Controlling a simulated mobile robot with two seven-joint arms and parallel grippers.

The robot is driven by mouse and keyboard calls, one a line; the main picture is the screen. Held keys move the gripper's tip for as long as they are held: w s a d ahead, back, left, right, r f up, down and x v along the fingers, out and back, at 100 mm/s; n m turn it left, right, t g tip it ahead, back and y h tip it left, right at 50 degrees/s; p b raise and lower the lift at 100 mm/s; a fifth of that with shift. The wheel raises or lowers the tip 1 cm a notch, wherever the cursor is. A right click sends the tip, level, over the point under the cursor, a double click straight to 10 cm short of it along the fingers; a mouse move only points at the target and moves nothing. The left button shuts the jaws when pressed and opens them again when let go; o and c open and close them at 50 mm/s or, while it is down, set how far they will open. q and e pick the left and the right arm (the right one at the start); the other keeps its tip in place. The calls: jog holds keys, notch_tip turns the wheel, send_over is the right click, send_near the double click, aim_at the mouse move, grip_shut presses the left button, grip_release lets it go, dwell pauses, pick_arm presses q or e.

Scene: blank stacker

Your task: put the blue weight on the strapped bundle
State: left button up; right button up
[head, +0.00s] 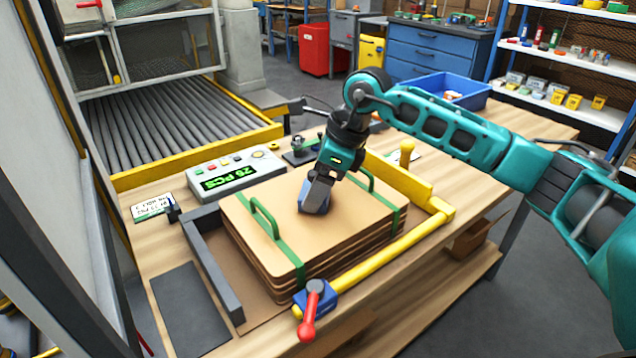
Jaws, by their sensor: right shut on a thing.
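The strapped bundle (345,228) is a stack of brown boards with green straps and two raised green strap loops, in the middle of the bench. The blue weight (314,202) is a small blue-grey block at the middle of the bundle's top, between the two loops. My right gripper (318,191) comes down from above and is shut on the weight, hiding its upper part. The weight's underside appears to be at the top board; I cannot tell for certain whether it touches. My left gripper is not in view.
A yellow rail (390,248) and a grey fence (213,263) surround the bundle. A blue clamp with a red handle (310,310) stands at the front. A counter box (237,172) and roller conveyor (160,125) lie behind left. A blue bin (452,88) stands at back right.

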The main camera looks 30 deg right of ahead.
jog(key=o, duration=1.7)
jog(key=shift+o, duration=0.2)
jog(key=shift+r, duration=0.25)
jog(key=p+v, duration=0.1)
jog(key=v, duration=1)
jog(key=shift+r, duration=0.35)
jog(key=shift+s+d, duration=0.1)
